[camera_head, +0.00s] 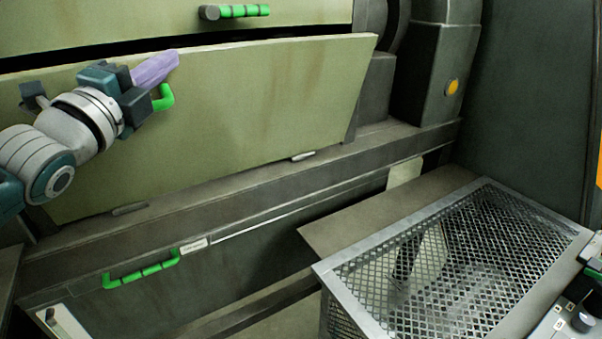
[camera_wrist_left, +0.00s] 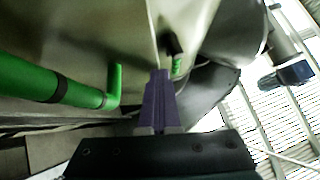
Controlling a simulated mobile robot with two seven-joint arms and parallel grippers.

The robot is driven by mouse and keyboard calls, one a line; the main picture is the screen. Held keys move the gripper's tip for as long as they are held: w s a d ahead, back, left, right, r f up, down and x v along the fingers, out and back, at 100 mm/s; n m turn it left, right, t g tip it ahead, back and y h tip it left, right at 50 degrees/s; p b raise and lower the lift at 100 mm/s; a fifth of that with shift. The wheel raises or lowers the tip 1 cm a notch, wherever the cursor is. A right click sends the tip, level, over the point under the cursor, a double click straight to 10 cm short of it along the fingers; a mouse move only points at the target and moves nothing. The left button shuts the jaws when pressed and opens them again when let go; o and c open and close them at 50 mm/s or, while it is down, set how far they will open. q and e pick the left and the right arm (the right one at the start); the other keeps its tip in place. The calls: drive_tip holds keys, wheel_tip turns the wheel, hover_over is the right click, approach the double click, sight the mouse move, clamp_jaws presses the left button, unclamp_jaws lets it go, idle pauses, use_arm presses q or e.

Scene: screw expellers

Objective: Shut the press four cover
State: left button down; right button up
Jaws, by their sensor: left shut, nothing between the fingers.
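The press cover (camera_head: 270,100) is a large olive-green panel hinged along its lower edge. It leans outward, with a dark gap between its top edge and the machine body above. A green handle (camera_head: 164,97) on the panel is partly hidden behind my left gripper. My left gripper (camera_head: 158,68) has purple fingers, shut and empty, near the panel's top edge beside the handle. In the left wrist view the shut fingers (camera_wrist_left: 158,98) point along the panel, with a green handle (camera_wrist_left: 60,88) to their left. I cannot tell whether the fingers touch the panel. My right gripper is out of view.
An upper olive panel (camera_head: 130,20) carries another green handle (camera_head: 240,11). A lower dark panel (camera_head: 230,245) has a green handle (camera_head: 141,270). A metal mesh basket (camera_head: 450,265) stands at the lower right. A post with a yellow button (camera_head: 453,87) stands at the upper right.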

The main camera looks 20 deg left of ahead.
sight(144, 57)
use_arm(q)
drive_tip(key=shift+n, duration=0.3)
drive_tip(key=shift+w+a+r, duration=0.25)
drive_tip(key=shift+w+a, duration=0.3)
drive_tip(key=shift+a, duration=0.15)
drive_tip(key=shift+w+a+r, duration=0.2)
drive_tip(key=shift+w+a, duration=0.3)
drive_tip(key=shift+a, duration=0.2)
drive_tip(key=shift+w+a+r, duration=0.25)
drive_tip(key=shift+w+a, duration=0.3)
drive_tip(key=shift+a, duration=0.15)
